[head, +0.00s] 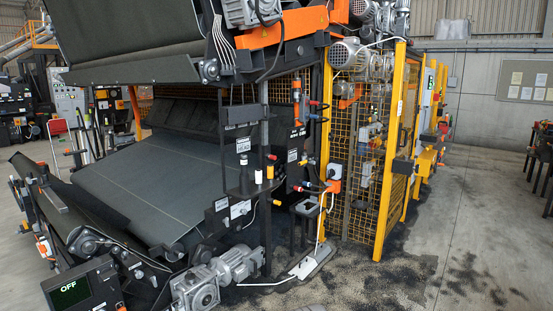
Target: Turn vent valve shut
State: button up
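Several small valve-like fittings with coloured levers show in the head view around the black post at the centre of the machine. One has a red lever (304,188), next to an orange box (334,172). One has a yellow lever (276,202), low on the post. Another red handle (314,103) is higher up, beside an orange and grey cylinder (296,92). No readable label tells which is the vent valve, and the lever positions are too small to judge. My gripper is not in view.
A wide dark conveyor belt (150,185) slopes on the left. A display (70,291) at the lower left reads OFF. Grey motors (212,280) stick out at the bottom. Yellow mesh fencing (362,200) stands right of the fittings. Open concrete floor (470,210) lies to the right, with dark crumbs scattered.

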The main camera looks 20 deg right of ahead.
aim_at(309, 160)
jog(key=z, duration=0.35)
jog(key=i, duration=2)
jog(key=z, duration=0.55)
jog(key=k, duration=0.65)
jog(key=z, duration=0.7)
jog(key=i, duration=1.9)
jog(key=u, duration=0.9)
jog(key=i, duration=0.7)
jog(key=u, duration=1.1)
jog(key=i, duration=0.75)
jog(key=u, duration=0.05)
